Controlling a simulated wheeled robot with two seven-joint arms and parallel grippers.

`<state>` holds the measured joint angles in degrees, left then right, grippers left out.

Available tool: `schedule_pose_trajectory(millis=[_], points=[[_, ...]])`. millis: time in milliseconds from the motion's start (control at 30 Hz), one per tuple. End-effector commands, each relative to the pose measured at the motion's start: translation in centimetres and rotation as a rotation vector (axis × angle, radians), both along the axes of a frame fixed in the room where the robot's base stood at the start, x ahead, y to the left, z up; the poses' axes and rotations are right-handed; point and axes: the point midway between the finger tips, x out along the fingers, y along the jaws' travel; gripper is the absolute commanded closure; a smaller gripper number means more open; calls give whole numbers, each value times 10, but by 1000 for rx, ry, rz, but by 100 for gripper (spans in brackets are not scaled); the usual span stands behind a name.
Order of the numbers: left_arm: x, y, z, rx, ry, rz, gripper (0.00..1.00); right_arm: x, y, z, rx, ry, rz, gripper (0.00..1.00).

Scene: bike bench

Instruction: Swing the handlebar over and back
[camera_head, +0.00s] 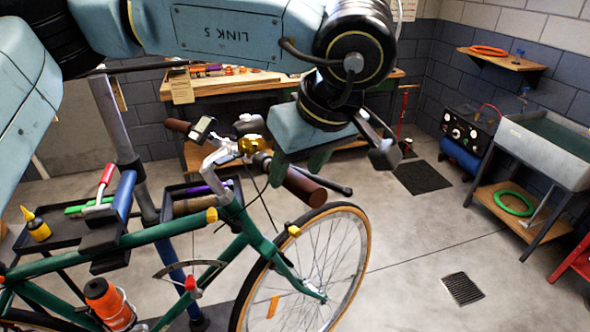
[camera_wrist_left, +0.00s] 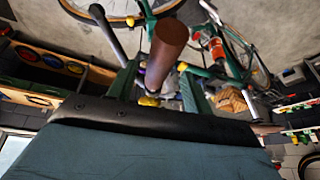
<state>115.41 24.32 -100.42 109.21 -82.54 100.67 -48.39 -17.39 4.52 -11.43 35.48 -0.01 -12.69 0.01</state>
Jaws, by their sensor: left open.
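The green bicycle's handlebar (camera_head: 215,158) is silver with two brown grips. One brown grip (camera_head: 178,126) points to the back left, and the other brown grip (camera_head: 305,188) points toward the front right. My left gripper (camera_head: 296,170) is open, pointing down over the front-right grip. In the left wrist view this brown grip (camera_wrist_left: 170,43) shows end-on between the two green fingers of my left gripper (camera_wrist_left: 161,88). I cannot tell whether the fingers touch it. My arm hides part of the handlebar's surroundings. My right gripper is not in view.
The front wheel (camera_head: 368,240) stands below the handlebar, with clear floor to its right. A repair stand post (camera_head: 112,125) and a tool tray (camera_head: 50,232) are at the left. A workbench (camera_head: 230,88) stands behind, and a sink (camera_head: 553,140) at the right.

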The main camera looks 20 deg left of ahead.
Motion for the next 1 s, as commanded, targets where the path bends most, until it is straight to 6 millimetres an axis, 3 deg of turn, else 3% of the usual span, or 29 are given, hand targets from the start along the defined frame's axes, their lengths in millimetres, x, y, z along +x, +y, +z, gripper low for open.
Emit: schedule_pose_trajectory(millis=[67, 167, 533, 900, 1000], points=[[2, 4, -10, 1, 3, 1, 50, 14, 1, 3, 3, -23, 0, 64], [4, 6, -17, -1, 0, 1, 50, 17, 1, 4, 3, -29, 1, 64], [5, 8, -23, -1, 1, 0, 50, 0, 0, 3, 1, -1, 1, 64], [5, 8, -22, 0, 0, 0, 98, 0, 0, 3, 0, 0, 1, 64], [5, 8, -22, 0, 0, 0, 100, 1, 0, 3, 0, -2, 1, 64]])
